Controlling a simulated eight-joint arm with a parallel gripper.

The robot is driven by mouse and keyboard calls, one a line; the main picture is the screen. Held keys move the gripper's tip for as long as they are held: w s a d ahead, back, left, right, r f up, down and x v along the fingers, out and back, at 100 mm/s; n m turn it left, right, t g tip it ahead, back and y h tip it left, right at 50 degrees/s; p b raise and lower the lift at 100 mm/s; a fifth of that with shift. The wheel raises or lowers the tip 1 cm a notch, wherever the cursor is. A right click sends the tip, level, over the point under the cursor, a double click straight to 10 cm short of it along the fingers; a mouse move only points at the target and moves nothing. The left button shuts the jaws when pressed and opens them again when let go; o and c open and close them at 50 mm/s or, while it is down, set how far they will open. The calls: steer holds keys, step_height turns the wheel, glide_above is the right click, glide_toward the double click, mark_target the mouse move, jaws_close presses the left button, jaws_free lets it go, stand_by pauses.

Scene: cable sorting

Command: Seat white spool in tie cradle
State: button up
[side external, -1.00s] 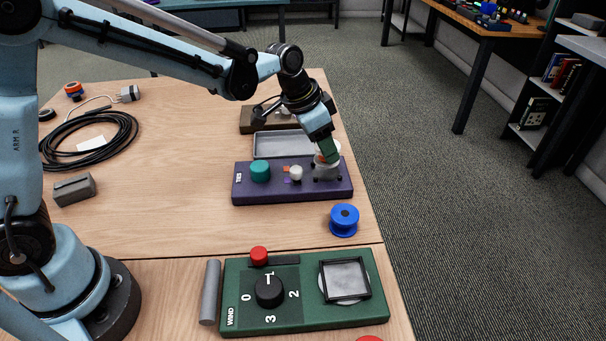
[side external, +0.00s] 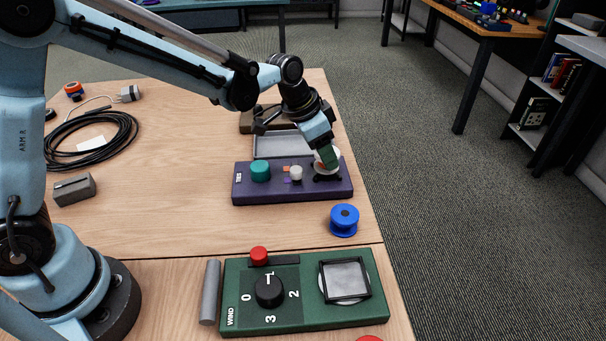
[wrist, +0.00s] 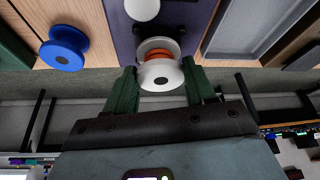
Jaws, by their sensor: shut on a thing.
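My gripper (side external: 327,156) is shut on the white spool (side external: 319,160) at the right end of the purple tie unit (side external: 281,191). In the wrist view the white spool (wrist: 160,77) lies between the two green fingers, with an orange-red winding between its flanges. The dark tie cradle (side external: 326,179) shows in part under the spool and fingertips in the side view. The spool is at the cradle, but I cannot tell whether it rests fully in it.
A teal knob (side external: 260,171) and a small white knob (side external: 296,173) stand left of the cradle. A blue spool (side external: 344,220) sits in front of the unit, near the table's right edge. A grey tray (side external: 275,146) lies behind. The green wind unit (side external: 308,313) is nearer.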

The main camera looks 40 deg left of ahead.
steer(key=shift+f, duration=0.55)
steer(key=o, duration=1.5)
steer(key=shift+r, duration=3.5)
